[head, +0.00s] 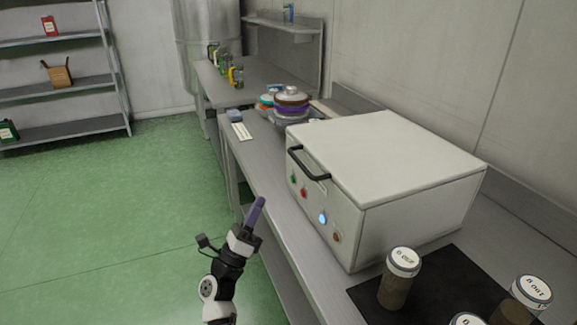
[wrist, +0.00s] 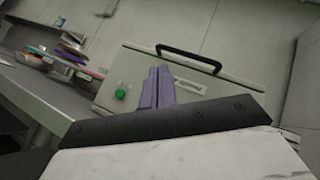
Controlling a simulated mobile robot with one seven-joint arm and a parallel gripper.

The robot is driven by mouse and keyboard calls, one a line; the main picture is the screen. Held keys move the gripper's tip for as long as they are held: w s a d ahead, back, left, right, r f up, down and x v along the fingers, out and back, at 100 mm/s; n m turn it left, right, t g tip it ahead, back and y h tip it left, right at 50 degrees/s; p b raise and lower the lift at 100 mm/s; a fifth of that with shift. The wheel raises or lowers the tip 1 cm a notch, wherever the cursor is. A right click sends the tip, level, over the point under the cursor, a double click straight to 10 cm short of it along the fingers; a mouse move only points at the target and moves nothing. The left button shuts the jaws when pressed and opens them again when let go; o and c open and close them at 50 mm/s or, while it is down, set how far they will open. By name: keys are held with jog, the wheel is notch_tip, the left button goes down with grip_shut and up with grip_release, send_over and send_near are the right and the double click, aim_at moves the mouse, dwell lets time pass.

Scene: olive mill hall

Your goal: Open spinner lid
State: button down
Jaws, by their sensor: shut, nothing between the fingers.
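The spinner is a large white box (head: 345,220) on the steel bench, with its flat lid (head: 400,150) shut. A black bar handle (head: 308,163) is on the front near the lid's edge; it also shows in the wrist view (wrist: 188,57). Green, red, blue-lit and brownish buttons (head: 322,218) sit on the front panel. My gripper (head: 256,208) has purple fingers and is shut and empty. It is in front of the bench, left of the spinner and below the handle, apart from both. In the wrist view the fingertips (wrist: 157,82) overlap the front panel.
Capped sample jars (head: 398,283) stand on a black mat (head: 372,299) at the right front. A stack of coloured round items (head: 291,104) lies behind the spinner. Steel shelves (head: 62,85) stand at the far left. The green floor (head: 120,220) left of the bench is clear.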

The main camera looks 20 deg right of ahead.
jog(key=d+f+m+g, duration=0.2)
jog(key=d+f, duration=0.1)
jog(key=d, duration=0.1)
jog(key=p, duration=0.4)
send_near(302, 149)
jog(key=d, duration=0.3)
jog(key=shift+w+d+r+h, duration=0.2)
jog(key=shift+w+r+h, duration=0.05)
jog(key=shift+r+h, duration=0.1)
jog(key=shift+w+a+r+p, duration=0.1)
jog(key=shift+w+r+p, duration=0.2)
jog(key=shift+r, duration=0.2)
jog(key=shift+w+a+r+p, duration=0.1)
jog(key=shift+w+r+p, duration=0.15)
jog(key=shift+r, duration=0.2)
jog(key=shift+w+r, duration=0.35)
jog(key=shift+r, duration=0.1)
